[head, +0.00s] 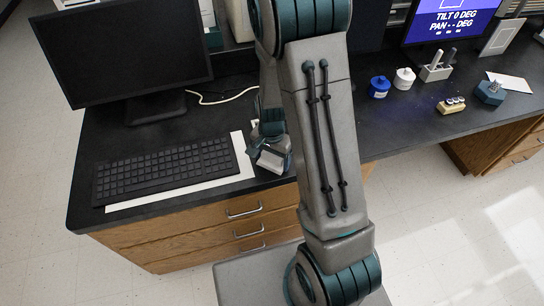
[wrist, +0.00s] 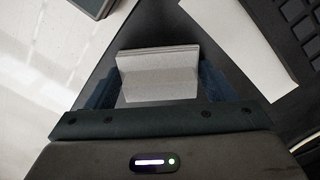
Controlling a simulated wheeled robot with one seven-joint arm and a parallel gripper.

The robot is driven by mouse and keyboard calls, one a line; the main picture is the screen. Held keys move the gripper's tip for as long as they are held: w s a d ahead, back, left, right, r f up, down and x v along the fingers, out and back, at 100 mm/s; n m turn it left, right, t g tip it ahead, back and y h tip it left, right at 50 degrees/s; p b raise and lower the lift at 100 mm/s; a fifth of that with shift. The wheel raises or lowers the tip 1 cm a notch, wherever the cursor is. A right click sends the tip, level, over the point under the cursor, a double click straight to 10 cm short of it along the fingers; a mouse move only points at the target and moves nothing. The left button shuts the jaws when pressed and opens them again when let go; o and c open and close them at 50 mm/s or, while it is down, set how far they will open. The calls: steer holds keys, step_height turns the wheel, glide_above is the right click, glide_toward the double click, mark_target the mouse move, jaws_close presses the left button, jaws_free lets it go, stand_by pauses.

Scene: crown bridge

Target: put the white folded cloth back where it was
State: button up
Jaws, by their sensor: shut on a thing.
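The white folded cloth (wrist: 158,75) is between the two dark fingers of my gripper (wrist: 156,88), which is shut on it. Its layered folded edge faces away from the palm. In the head view the cloth (head: 270,161) shows just below my gripper (head: 271,150), over the dark desk top, right of the keyboard. I cannot tell whether it touches the desk. My arm hides part of the desk behind it.
A black keyboard (head: 165,171) lies on a white mat (head: 243,157), close left of the cloth. A black monitor (head: 125,50) stands behind. On the right of the desk are a blue jar (head: 379,87), a white jar (head: 404,78), a holder (head: 436,72) and a teal block (head: 490,93).

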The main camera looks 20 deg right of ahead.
mark_target(272, 155)
steer(key=o, duration=1)
steer(key=shift+f, duration=0.1)
steer(key=shift+c, duration=0.2)
step_height(272, 155, up, 12)
steer(key=r+p, duration=0.1)
steer(key=s+r+n+t, duration=0.3)
steer(key=s+r+n, duration=0.6)
steer(key=s, duration=0.5)
steer(key=shift+w+v, duration=0.3)
steer(key=shift+v, duration=1)
steer(key=shift+r, duration=0.2)
